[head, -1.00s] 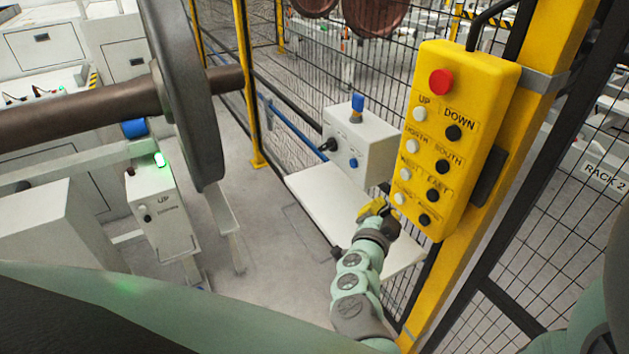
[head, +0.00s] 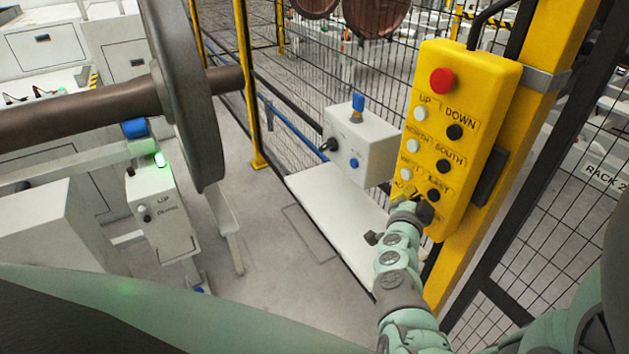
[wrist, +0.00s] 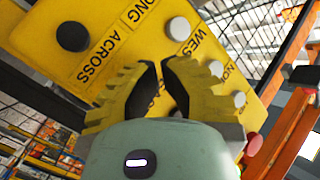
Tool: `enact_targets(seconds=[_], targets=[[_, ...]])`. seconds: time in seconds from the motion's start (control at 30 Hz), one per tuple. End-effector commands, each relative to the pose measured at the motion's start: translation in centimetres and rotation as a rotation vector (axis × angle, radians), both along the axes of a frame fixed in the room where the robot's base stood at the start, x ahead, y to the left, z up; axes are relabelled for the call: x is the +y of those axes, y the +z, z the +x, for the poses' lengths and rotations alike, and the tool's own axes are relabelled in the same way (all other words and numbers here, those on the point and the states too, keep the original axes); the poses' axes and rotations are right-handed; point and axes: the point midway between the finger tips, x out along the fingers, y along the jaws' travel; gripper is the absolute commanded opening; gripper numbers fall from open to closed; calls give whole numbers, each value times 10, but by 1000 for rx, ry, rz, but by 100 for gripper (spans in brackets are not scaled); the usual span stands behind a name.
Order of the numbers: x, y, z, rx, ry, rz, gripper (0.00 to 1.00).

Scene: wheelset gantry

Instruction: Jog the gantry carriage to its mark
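The yellow control pendant (head: 466,95) hangs on the yellow post. It has a red stop knob (head: 442,81) and white and black buttons marked UP, DOWN, NORTH, SOUTH, WEST and EAST. My gripper (head: 408,192) is in front of its lower left part, hiding the bottom white button; I cannot tell if it touches. In the wrist view my yellow toothed fingers (wrist: 160,66) point at the pendant face (wrist: 110,22), their tips close together with a narrow gap. The words ALONG and ACROSS show beside a black button (wrist: 73,36) and a white button (wrist: 179,29). Nothing is seen held.
A wheelset (head: 185,90) and a grey UP box with a lit green lamp (head: 160,159) are at left. Mesh fencing (head: 295,75) stands behind.

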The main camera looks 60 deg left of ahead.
Motion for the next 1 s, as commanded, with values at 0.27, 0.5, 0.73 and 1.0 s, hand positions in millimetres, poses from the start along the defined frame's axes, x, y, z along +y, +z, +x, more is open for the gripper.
enact_targets(seconds=[0.27, 0.5, 0.73, 1.0], targets=[[-1, 0, 7, 1, 0, 1, 0], [-1, 0, 6, 1, 0, 1, 0], [-1, 0, 6, 0, 0, 0, 0], [0, 0, 6, 0, 0, 0, 0]])
